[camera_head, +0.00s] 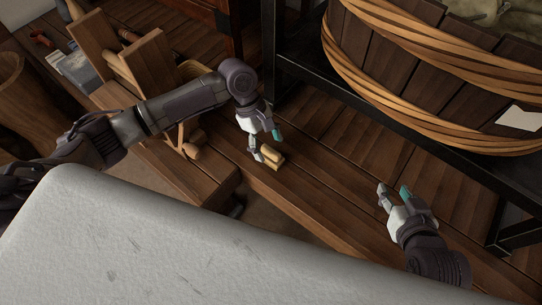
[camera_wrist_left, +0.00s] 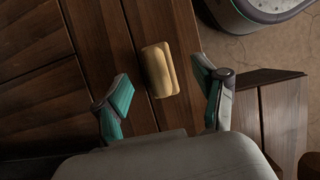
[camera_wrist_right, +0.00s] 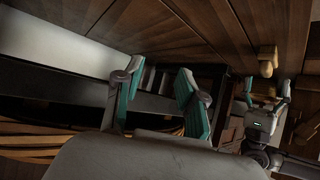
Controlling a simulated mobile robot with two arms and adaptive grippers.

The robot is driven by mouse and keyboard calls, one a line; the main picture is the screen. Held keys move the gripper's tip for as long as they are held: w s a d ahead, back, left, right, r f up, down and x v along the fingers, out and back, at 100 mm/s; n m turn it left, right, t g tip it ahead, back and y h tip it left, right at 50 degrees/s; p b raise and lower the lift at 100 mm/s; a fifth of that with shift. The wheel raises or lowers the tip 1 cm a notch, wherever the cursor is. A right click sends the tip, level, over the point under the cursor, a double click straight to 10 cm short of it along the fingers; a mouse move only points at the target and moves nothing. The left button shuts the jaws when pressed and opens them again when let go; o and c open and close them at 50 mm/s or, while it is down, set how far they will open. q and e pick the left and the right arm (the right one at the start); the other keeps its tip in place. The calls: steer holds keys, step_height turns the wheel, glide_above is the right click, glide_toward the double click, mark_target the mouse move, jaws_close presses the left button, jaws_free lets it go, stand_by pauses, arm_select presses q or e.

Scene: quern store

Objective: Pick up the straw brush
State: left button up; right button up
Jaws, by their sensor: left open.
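The straw brush (camera_head: 272,157) is a small tan block lying on the dark wooden boards, near their front edge. My left gripper (camera_head: 266,144) is open right by it in the head view. In the left wrist view the brush (camera_wrist_left: 160,69) lies beyond and between the two spread teal-lined fingers (camera_wrist_left: 163,98), and neither finger seems to touch it. In the right wrist view the brush (camera_wrist_right: 267,62) shows at the right. My right gripper (camera_head: 393,193) is open and empty over the boards at the right; its fingers (camera_wrist_right: 158,92) also show in its own wrist view.
A large wooden tub (camera_head: 400,75) with woven bands stands on a black metal frame (camera_head: 345,100) at the back right. A wooden bench-like piece (camera_head: 150,65) stands at the left. The boards (camera_head: 345,165) between my grippers are clear.

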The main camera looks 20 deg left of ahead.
mark_target(271, 150)
arm_select(q)
steer(key=shift+d+f, duration=0.1)
steer(key=shift+f, duration=0.2)
steer(key=shift+b+x, duration=0.8)
steer(key=shift+x, duration=0.1)
steer(key=b+x, duration=0.1)
steer(key=x, duration=0.1)
steer(key=shift+w+f, duration=0.2)
steer(key=shift+f, duration=0.1)
steer(key=shift+d+f, duration=0.1)
steer(key=shift+f, duration=0.05)
arm_select(e)
steer(key=w+a+r+t+y, duration=0.1)
steer(key=w+r+t, duration=0.1)
steer(key=r+t, duration=0.2)
steer(key=w+a+r+t+y, duration=0.1)
steer(key=w+a+r+t, duration=0.1)
steer(key=r+t, duration=0.2)
step_height(271, 150, up, 4)
steer(key=shift+w+f+y, duration=0.15)
steer(key=shift+w+y, duration=0.15)
arm_select(q)
steer(key=shift+c, duration=0.3)
steer(key=c, duration=1.2)
arm_select(e)
steer(key=shift+f, duration=0.1)
